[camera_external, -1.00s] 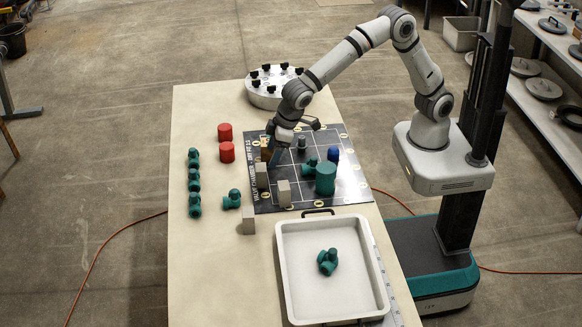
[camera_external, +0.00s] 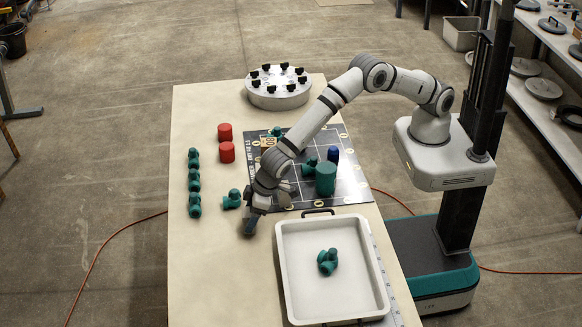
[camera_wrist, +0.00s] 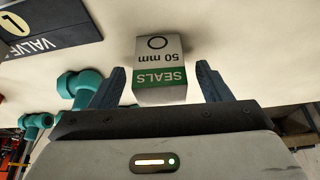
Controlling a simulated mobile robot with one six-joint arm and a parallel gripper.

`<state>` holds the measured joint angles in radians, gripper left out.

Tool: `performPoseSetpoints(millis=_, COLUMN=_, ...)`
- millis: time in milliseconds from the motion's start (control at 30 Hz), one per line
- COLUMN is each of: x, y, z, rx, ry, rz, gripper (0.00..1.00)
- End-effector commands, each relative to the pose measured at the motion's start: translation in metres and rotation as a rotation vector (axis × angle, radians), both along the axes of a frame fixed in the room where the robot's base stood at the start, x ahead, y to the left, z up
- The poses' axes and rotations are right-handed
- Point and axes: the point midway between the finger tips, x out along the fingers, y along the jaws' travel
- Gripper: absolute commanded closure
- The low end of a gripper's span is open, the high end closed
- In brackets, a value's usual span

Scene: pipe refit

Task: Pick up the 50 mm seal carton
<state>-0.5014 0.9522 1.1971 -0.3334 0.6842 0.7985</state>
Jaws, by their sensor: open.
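The 50 mm seal carton (camera_wrist: 158,60) is a grey-white box with a green SEALS band, its print upside down in the wrist view. It stands between my two blue-grey fingers, with a visible gap on each side. My gripper (camera_external: 249,228) is open and reaches down near the tabletop, left of the white tray (camera_external: 283,290). In the external view my gripper hides the carton.
A teal fitting (camera_external: 231,200) lies close to the left of my gripper, and a column of teal fittings (camera_external: 194,182) stands farther left. A black mat (camera_external: 350,185) with a teal cylinder (camera_external: 325,178) lies behind. Two red cylinders (camera_external: 227,152) stand at the back left. The front-left tabletop is clear.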

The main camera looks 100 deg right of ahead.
Motion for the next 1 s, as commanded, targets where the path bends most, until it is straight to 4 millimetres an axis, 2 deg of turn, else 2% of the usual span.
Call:
performPoseSetpoints(millis=133, x=0.006, y=-0.001, z=-0.014, rx=-0.001, ry=0.001, rz=0.000, gripper=0.29)
performPoseSetpoints(millis=433, x=0.007, y=-0.001, z=-0.018, rx=0.000, ry=0.000, rz=0.000, gripper=0.30)
performPoseSetpoints(millis=1000, x=0.007, y=-0.001, z=-0.017, rx=0.000, ry=0.000, rz=0.000, gripper=0.77)
